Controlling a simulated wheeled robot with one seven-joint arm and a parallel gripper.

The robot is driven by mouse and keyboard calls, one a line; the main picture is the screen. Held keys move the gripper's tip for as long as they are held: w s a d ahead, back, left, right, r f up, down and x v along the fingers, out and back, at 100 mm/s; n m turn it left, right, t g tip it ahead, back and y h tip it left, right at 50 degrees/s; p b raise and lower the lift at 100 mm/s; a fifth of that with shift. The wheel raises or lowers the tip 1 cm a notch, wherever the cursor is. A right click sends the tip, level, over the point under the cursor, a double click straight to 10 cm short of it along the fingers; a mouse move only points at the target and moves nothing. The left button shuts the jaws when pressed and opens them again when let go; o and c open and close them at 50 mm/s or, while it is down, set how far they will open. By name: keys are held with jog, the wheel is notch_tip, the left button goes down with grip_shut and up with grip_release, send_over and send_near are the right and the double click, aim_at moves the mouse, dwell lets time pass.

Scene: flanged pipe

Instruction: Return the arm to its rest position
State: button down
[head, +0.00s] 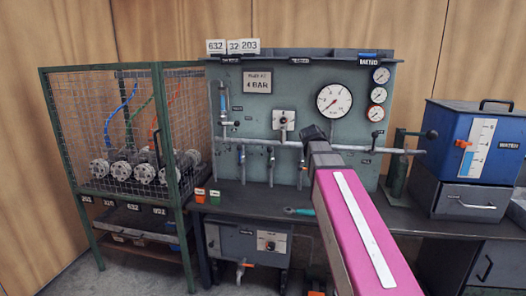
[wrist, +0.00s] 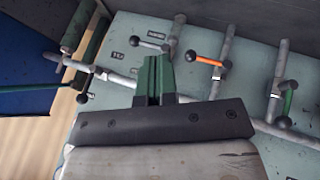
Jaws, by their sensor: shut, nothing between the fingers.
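My arm (head: 358,225) is the magenta link with a white stripe, reaching from the lower right of the head view up to the panel. Its dark far end (head: 316,136) overlaps the grey pipe below the large gauge. In the wrist view my gripper (wrist: 154,72) shows as green fingers on a dark bar, closed together with nothing between them. The fingers overlap the pipe in that view; I cannot tell whether they touch it. The fingers do not show clearly in the head view.
The grey panel (head: 292,82) carries gauges and a pipe (head: 262,142) with branch valves. An orange valve handle (wrist: 207,61) is right of the fingers in the wrist view. A mesh cage (head: 85,115) stands left, a blue tank (head: 460,139) right. A teal-handled tool (head: 298,211) lies on the bench.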

jog(key=s+a+f+g+y, duration=0.1)
jog(key=s+a+f, duration=0.1)
jog(key=s+f, duration=0.4)
jog(key=s+a+f+g+y, duration=0.2)
jog(key=s+f, duration=0.4)
jog(key=f, duration=0.9)
jog(key=s+a+f+g+y, duration=0.1)
jog(key=s+a+f+y, duration=0.1)
jog(key=s+f, duration=0.4)
notch_tip(320, 180, down, 5)
jog(key=shift+s+f+n+g, duration=0.1)
jog(key=shift+s+n+g, duration=0.2)
jog(key=shift+s+n, duration=0.1)
jog(key=shift+a, duration=0.1)
